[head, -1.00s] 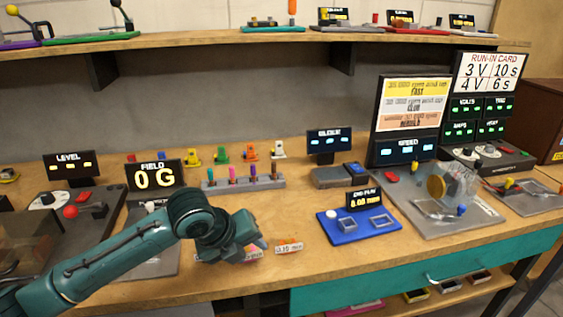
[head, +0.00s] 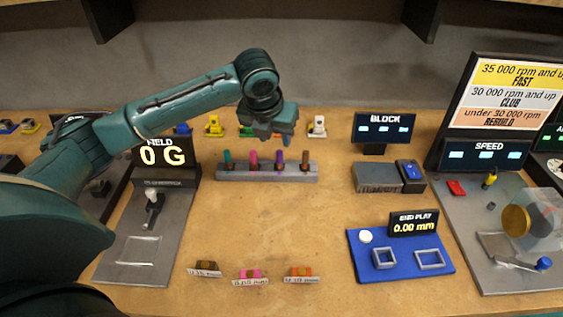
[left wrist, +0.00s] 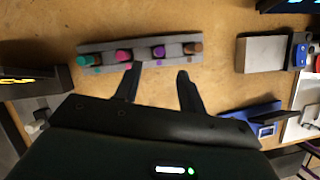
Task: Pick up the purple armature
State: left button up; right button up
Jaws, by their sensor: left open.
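The purple armature (head: 279,160) stands upright in a grey rack (head: 230,173), between a pink armature (head: 253,160) and a brown one (head: 305,160). A teal armature (head: 227,160) is at the rack's left end. In the left wrist view the purple armature (left wrist: 158,51) appears end-on, beyond the fingertips and between their lines. My left gripper (head: 277,138) is open and empty, above and behind the rack in the head view. Its two dark fingers (left wrist: 160,75) show in the left wrist view. My right gripper is not in view.
Small coloured parts, including a white one (head: 317,126), stand behind the rack. The grey block gauge (head: 376,178) is to its right, the blue end-play fixture (head: 400,265) front right, and the field stand (head: 120,240) left. Bare table lies before the rack.

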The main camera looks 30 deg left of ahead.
aim_at(279, 152)
pick_arm(q)
jog(key=x, duration=0.9)
jog(key=shift+w, duration=0.1)
jog(key=shift+c, duration=0.2)
grip_shut()
